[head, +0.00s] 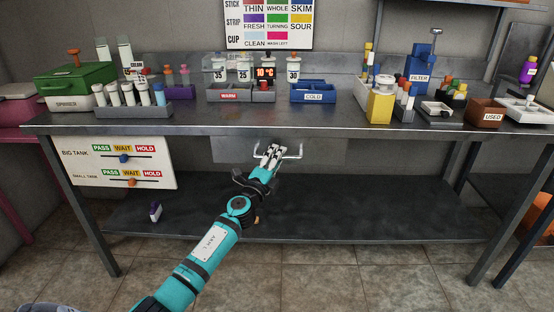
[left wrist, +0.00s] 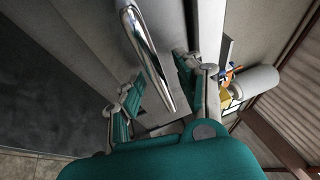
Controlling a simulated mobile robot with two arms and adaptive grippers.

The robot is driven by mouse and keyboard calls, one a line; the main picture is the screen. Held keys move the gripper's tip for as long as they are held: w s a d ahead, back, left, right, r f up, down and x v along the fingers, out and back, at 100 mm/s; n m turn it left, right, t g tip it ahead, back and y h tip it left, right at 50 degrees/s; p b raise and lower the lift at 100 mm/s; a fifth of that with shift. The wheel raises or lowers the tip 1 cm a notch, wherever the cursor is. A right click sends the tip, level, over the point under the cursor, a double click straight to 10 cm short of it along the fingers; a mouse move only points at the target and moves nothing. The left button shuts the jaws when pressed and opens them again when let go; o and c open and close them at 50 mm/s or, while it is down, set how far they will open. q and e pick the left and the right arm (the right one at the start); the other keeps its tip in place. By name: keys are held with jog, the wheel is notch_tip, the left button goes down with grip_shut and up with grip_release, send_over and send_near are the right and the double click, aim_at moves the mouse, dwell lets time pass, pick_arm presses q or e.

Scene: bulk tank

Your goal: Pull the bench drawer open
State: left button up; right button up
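The bench drawer shows in the head view as a grey front panel (head: 325,152) under the middle of the bench top. A shiny bar handle (head: 292,156) stands out from it. My left gripper (head: 270,153) is at the handle, hiding part of the bar. In the left wrist view the chrome handle (left wrist: 148,58) runs between the two spread teal-padded fingers (left wrist: 158,88), with a gap visible on both sides. The left gripper looks open; whether a finger touches the bar I cannot tell. My right gripper is not in view.
The bench top (head: 230,122) carries tube racks, a green box (head: 75,85), red and blue trays and a yellow-white block (head: 381,103). A sign board (head: 120,163) hangs at the left front. The lower shelf (head: 330,210) is mostly clear, with a small purple item (head: 155,212) at its left.

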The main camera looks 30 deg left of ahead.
pick_arm(q)
grip_shut()
dwell(0.3)
dwell(0.3)
